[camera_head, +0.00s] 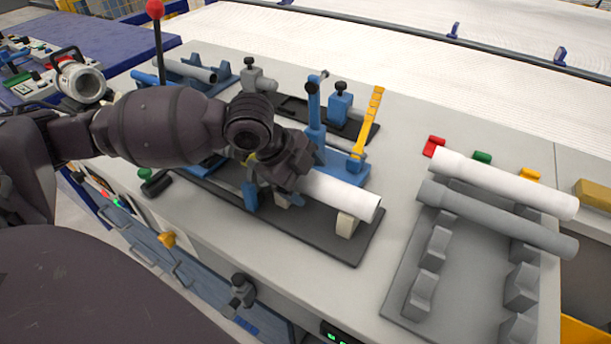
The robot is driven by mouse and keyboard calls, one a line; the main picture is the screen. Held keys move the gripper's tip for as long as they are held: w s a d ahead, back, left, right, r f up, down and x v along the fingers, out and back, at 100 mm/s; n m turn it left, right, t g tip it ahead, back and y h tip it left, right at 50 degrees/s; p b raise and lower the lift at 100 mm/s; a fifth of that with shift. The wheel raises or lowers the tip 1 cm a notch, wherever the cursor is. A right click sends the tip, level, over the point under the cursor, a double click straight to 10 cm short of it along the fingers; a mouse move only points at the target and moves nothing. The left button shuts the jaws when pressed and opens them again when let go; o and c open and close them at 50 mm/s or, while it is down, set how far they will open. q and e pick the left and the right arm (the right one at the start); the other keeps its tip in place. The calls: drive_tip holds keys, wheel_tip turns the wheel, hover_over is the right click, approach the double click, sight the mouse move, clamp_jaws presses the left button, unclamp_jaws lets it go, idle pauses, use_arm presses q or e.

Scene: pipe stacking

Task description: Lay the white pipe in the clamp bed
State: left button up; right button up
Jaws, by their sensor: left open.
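A white pipe (342,194) lies along the clamp bed (310,235), a dark base plate with beige supports and blue clamps. Its right end is just above or on a beige support block (348,224); I cannot tell if they touch. My left gripper (284,180) is open at the pipe's left part, with its fingers close around or beside it. The gripper and wrist hide the pipe's left end and part of the bed. A blue upright clamp (313,112) stands behind the pipe. My right gripper is out of view.
A grey rack (400,290) at the right bears another white pipe (505,182) and a grey pipe (495,217). A yellow stepped piece (367,120) stands behind the bed. A red-knobbed lever (155,12) rises at back left. Bare table lies between bed and rack.

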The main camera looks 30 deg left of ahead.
use_arm(q)
drive_tip(key=p+v, duration=0.3)
drive_tip(key=v, duration=0.7)
drive_tip(key=shift+s+r, duration=0.15)
drive_tip(key=shift+r, duration=0.15)
drive_tip(key=shift+a, duration=0.1)
